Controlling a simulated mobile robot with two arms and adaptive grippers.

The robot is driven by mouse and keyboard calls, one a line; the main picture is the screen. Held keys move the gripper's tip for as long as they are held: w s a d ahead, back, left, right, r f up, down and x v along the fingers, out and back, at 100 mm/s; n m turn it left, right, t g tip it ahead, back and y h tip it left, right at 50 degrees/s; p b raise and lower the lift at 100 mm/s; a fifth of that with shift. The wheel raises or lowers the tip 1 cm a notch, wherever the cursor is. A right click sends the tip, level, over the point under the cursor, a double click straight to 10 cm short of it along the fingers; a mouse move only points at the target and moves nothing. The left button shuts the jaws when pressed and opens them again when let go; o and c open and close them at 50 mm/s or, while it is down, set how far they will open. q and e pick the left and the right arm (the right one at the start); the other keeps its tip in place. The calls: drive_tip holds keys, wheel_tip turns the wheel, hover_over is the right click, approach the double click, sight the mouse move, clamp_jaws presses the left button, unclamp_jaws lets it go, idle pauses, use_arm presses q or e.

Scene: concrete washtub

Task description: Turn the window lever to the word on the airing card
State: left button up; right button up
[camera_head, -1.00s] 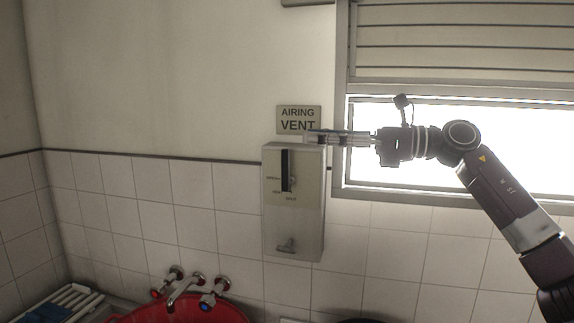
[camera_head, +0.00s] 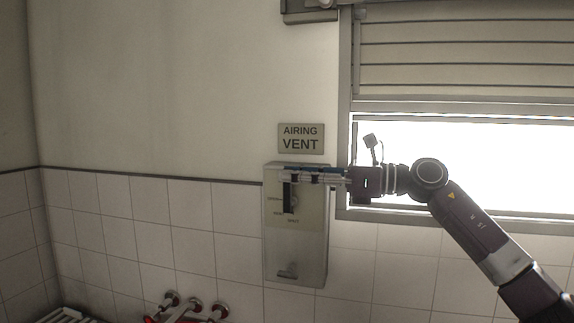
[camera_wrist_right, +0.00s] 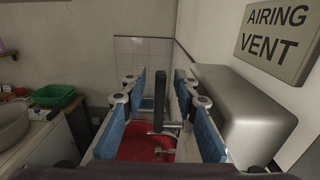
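The airing card (camera_head: 300,139) on the wall reads "AIRING VENT"; it also shows in the right wrist view (camera_wrist_right: 276,38). Below it a grey metal box (camera_head: 311,250) carries a plate with small words around a black upright lever (camera_head: 288,200). The words are too small to read surely. My right gripper (camera_head: 287,173) reaches in from the right across the box's top, at the lever's upper end. In the right wrist view its blue-padded fingers (camera_wrist_right: 160,88) are apart, with the black lever (camera_wrist_right: 158,115) standing between them. Contact is not visible. My left gripper is out of view.
Taps (camera_head: 192,305) are at the lower left. The window (camera_head: 460,165) is behind my right arm. The wrist view shows a red basin (camera_wrist_right: 135,142) below and a green basket (camera_wrist_right: 54,95) at left.

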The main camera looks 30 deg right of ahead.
drive_tip(key=shift+x, duration=0.85)
clamp_jaws()
